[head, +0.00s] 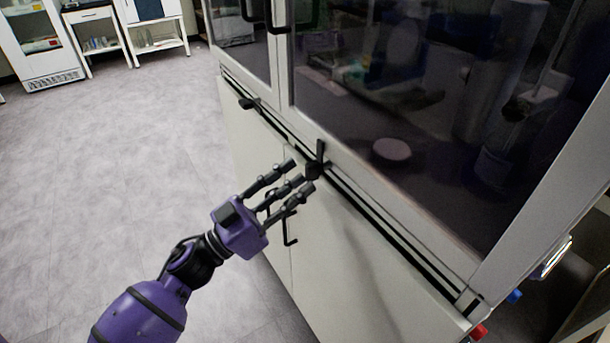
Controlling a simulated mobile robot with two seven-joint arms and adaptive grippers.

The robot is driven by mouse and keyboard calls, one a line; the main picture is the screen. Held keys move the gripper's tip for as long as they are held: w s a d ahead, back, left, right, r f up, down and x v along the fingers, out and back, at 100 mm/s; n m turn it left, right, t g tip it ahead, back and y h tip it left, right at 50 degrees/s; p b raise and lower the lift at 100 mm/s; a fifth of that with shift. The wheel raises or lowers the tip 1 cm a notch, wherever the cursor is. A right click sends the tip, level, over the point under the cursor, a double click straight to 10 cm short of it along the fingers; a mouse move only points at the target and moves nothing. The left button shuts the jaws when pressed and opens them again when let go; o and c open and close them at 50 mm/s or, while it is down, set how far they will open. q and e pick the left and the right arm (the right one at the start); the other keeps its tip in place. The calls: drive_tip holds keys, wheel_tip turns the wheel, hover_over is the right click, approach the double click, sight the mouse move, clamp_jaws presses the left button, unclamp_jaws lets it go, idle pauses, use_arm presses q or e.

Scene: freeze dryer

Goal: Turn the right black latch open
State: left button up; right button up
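The right black latch (317,161) sits on the cabinet's front rail below the glass. Its lever points up, and its base is at the rail. My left gripper (299,177) is just to the left of and below the latch, with its fingers reaching toward it. The fingers are extended and spread, with nothing visible between them. One fingertip is very close to the latch's base; I cannot tell whether they touch. A second black latch (248,103) is farther left on the same rail, with its lever lying roughly sideways. My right gripper is not in view.
The glass front (420,130) rises behind the latches. Black door handles (290,232) stick out from the lower cabinet doors near my gripper. A red button (479,331) and a blue button (514,296) are at lower right. The grey floor (130,160) at left is clear.

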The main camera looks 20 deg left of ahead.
sight(319, 160)
use_arm(q)
drive_tip(key=shift+x, duration=1.35)
drive_tip(key=shift+f, duration=0.1)
clamp_jaws()
